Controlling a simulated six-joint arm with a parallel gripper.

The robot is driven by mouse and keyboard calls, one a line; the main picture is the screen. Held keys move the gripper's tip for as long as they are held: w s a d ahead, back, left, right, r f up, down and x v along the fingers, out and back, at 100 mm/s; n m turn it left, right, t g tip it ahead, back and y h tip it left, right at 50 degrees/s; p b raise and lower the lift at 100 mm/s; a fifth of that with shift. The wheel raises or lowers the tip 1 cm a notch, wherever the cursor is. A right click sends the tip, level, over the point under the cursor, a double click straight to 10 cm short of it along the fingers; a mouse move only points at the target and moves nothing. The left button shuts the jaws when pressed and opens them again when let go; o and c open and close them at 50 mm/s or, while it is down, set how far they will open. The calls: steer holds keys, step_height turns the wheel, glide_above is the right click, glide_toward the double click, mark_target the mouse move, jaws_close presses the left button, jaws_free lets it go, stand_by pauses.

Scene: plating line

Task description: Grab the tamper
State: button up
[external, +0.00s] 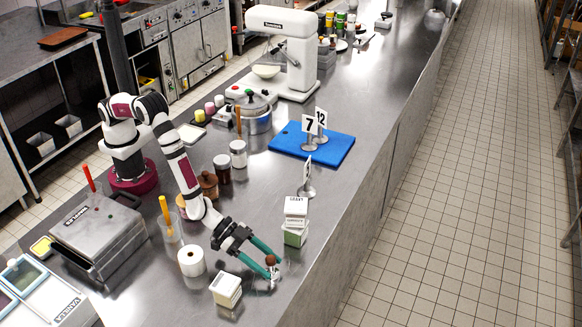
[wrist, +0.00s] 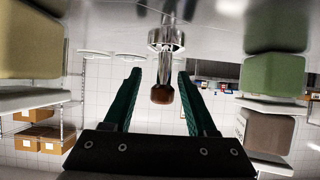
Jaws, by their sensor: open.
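The tamper (external: 270,260) stands on the steel counter near its front edge, with a brown knob handle and a shiny metal base. In the wrist view the picture is upside down, and the tamper (wrist: 161,94) shows in the middle with its brown knob pointing down. My gripper (external: 272,266) is open, with its green fingers at the tamper. In the wrist view the two fingers of my gripper (wrist: 159,75) lie on either side of the handle, with a visible gap on both sides. The handle does not look clamped.
White-and-cream containers (external: 226,290) stand to the left of my gripper. A stack of white and green containers (external: 295,222) stands behind it to the right. A paper roll (external: 191,261) and a blue board (external: 335,150) are on the counter. The counter's right edge is close by.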

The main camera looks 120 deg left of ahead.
mark_target(280, 279)
steer(key=x, duration=0.4)
steer(key=shift+w+a+f, duration=0.15)
steer(key=shift+a+f, duration=0.05)
jaws_close()
